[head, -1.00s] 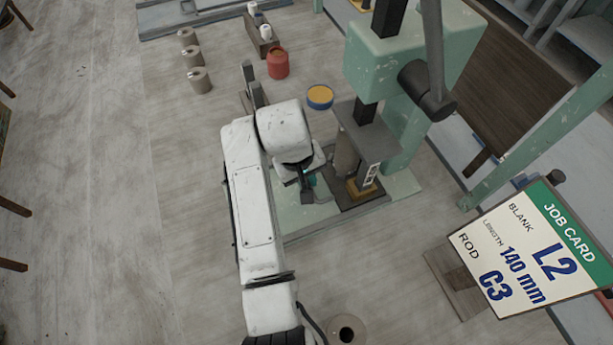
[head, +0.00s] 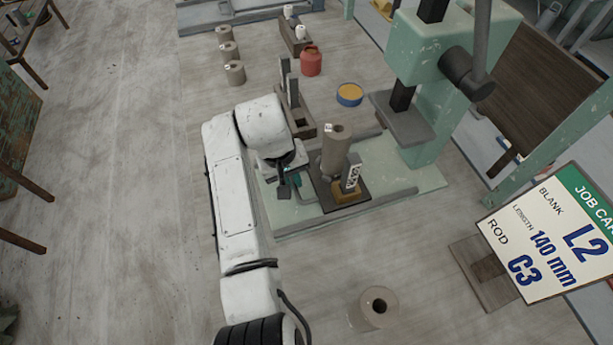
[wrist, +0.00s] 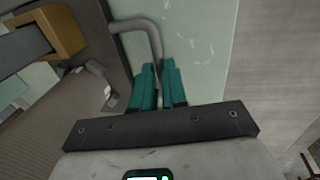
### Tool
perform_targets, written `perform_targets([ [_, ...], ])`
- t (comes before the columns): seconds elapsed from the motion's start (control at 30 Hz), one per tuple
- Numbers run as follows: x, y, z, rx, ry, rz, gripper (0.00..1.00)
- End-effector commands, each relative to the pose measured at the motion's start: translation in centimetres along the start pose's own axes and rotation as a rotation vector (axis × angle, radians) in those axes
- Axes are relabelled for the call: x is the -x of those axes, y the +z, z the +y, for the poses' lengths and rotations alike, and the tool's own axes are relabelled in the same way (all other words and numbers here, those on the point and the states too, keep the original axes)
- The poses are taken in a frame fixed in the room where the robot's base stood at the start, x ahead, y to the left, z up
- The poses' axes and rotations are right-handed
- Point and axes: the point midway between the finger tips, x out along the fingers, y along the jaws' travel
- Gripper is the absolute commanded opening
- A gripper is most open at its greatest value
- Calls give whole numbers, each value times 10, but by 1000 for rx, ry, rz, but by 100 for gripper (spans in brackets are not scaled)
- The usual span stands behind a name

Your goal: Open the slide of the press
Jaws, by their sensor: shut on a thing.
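The press (head: 437,70) is a pale green frame with a dark ram and a grey plate (head: 405,122) under it. Its slide (head: 322,190) is a dark plate on the pale green base (head: 395,190), drawn out to the left of the ram plate. A grey-brown cylinder (head: 335,155) with a hole in its top stands upright on the slide, beside a brass-coloured block (head: 350,196). My gripper (head: 294,182) is at the slide's left side. In the wrist view its teal fingers (wrist: 157,88) are shut on the grey bent handle (wrist: 141,26) of the slide.
A wooden block with upright bars (head: 291,90), a red can (head: 311,62) and a blue-rimmed yellow tub (head: 349,94) stand behind the slide. A hollow cylinder (head: 376,308) is in front. The job card (head: 550,240) stands at right.

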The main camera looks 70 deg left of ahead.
Motion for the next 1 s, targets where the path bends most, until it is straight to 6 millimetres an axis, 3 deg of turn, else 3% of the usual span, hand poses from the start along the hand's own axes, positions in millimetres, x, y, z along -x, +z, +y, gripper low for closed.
perform_targets([
  [0.2,10,-1,-36,5,0,2,0],
  [0.5,15,-2,-68,3,0,4,0],
  [1.0,16,-3,-78,1,0,6,0],
])
